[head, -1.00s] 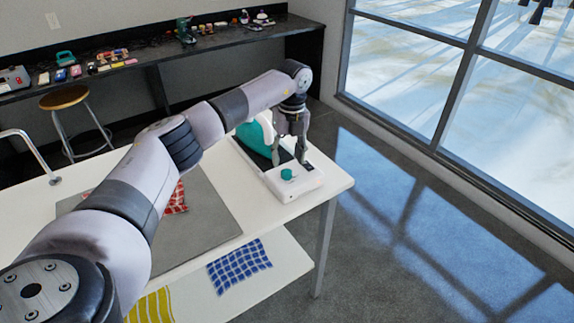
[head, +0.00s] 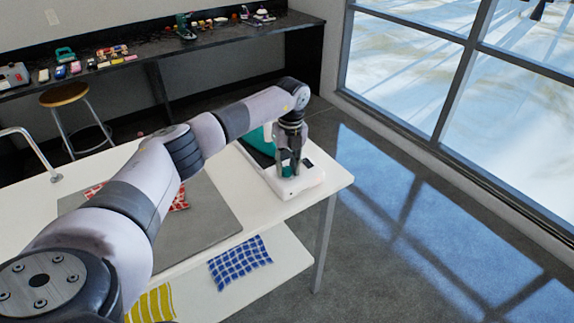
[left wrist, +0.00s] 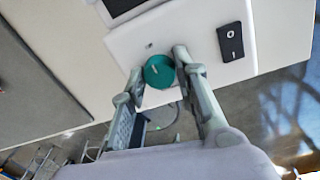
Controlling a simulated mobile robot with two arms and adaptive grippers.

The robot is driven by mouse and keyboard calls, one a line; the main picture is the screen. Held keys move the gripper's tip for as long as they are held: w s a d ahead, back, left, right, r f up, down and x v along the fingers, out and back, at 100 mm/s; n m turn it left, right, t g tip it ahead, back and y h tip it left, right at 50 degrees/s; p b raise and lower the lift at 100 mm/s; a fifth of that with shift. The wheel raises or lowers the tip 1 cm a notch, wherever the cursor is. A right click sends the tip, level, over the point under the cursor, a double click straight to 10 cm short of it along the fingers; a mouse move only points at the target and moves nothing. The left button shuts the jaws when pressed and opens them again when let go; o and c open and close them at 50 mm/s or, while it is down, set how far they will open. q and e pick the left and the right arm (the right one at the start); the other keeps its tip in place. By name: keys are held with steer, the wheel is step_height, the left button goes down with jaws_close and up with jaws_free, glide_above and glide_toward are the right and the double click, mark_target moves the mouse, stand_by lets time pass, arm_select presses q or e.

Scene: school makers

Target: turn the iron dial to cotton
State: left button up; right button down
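The teal dial (head: 287,169) sits on the white base (head: 312,180) at the right end of the table. In the left wrist view the round dial (left wrist: 158,72) has a small pale mark on its top. My left gripper (head: 291,165) points down over it. In the left wrist view its two fingers (left wrist: 159,70) stand on either side of the dial and appear closed on its sides. The teal and white iron (head: 258,142) rests behind, partly hidden by my arm. Cotton lettering cannot be read. My right gripper is not in view.
A black panel (left wrist: 230,42) lies on the base beside the dial. A grey mat (head: 208,210) and a red checked cloth (head: 180,199) are on the table, and blue (head: 240,262) and yellow (head: 152,304) cloths lie on the lower shelf. A stool (head: 64,95) stands behind.

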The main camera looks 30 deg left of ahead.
arm_select(q)
jaws_close()
